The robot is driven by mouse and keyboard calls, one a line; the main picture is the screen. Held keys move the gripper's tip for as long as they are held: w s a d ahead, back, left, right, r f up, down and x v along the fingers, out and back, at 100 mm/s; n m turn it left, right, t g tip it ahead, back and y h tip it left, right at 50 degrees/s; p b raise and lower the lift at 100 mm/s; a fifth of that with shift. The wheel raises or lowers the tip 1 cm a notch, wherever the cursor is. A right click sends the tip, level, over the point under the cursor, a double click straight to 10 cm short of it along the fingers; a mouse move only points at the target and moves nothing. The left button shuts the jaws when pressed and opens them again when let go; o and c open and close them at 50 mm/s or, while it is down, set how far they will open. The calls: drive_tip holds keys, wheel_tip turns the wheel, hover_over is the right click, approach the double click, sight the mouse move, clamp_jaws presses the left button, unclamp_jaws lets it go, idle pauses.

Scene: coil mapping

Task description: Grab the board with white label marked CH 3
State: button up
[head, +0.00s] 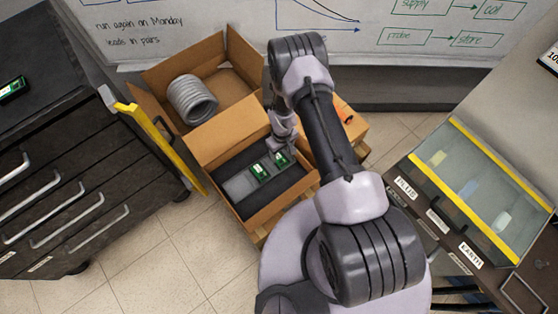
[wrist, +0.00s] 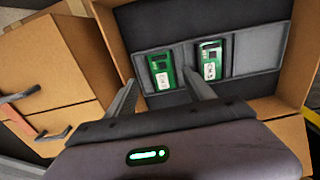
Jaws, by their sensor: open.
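In the head view, my gripper (head: 280,146) is above the box's far edge, close to the right board (head: 281,159); the left board (head: 260,170) is farther off. My gripper is open and holds nothing. The label writing is too small to read.
An empty grey foam slot (head: 239,187) is left of the boards. A second open box holds a grey coil (head: 193,99). Another green board (head: 12,89) lies on the dark drawer cabinet (head: 60,185). A yellow-edged glass-topped case (head: 480,190) stands right.

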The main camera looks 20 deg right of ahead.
sight(280, 159)
drive_tip(key=f+b, duration=0.1)
drive_tip(key=f, duration=0.1)
drive_tip(key=f+b, duration=0.1)
drive_tip(key=f, duration=0.1)
drive_tip(key=f+b, duration=0.1)
drive_tip(key=f, duration=0.1)
drive_tip(key=shift+w+a+f, duration=0.3)
drive_tip(key=shift+w+f, duration=0.1)
drive_tip(key=shift+r, duration=0.1)
drive_tip(key=shift+c, duration=0.4)
drive_tip(key=c, duration=1)
drive_tip(key=shift+c, duration=0.2)
drive_tip(key=shift+r, duration=0.1)
